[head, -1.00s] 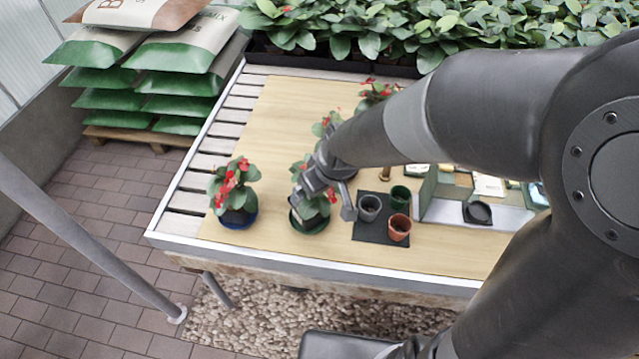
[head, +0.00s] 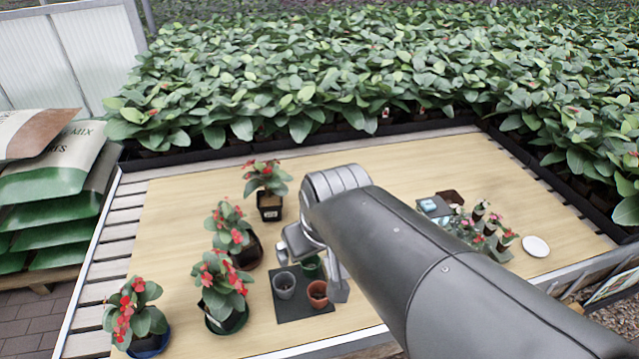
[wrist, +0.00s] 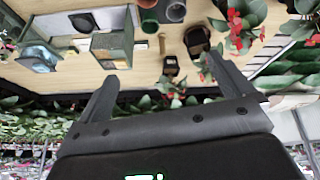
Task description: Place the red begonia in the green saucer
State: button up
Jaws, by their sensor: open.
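A red begonia (head: 222,285) in a dark pot stands in the green saucer (head: 213,328) at the table's front left, leaning slightly. Two more red begonias stand behind it: one in a dark pot (head: 247,255), and one at the back in a black labelled pot (head: 270,210). Another (head: 138,315) stands in a blue saucer (head: 152,350) at the front left corner. My gripper (head: 312,258) is open and empty, to the right of the saucer plant and over the small pots. In the wrist view, the fingers (wrist: 168,88) are spread with nothing held between them.
A dark mat (head: 300,305) holds small grey (head: 285,286), green (head: 311,268) and terracotta (head: 318,295) pots. Small plants (head: 485,235) and a white saucer (head: 536,246) lie to the right. Dense foliage (head: 330,75) borders the back. The back-left tabletop is clear.

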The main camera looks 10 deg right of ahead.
jog(key=s+d+r+m, duration=0.2)
jog(key=s+d+r, duration=0.1)
jog(key=s+d, duration=0.2)
jog(key=shift+m, duration=0.3)
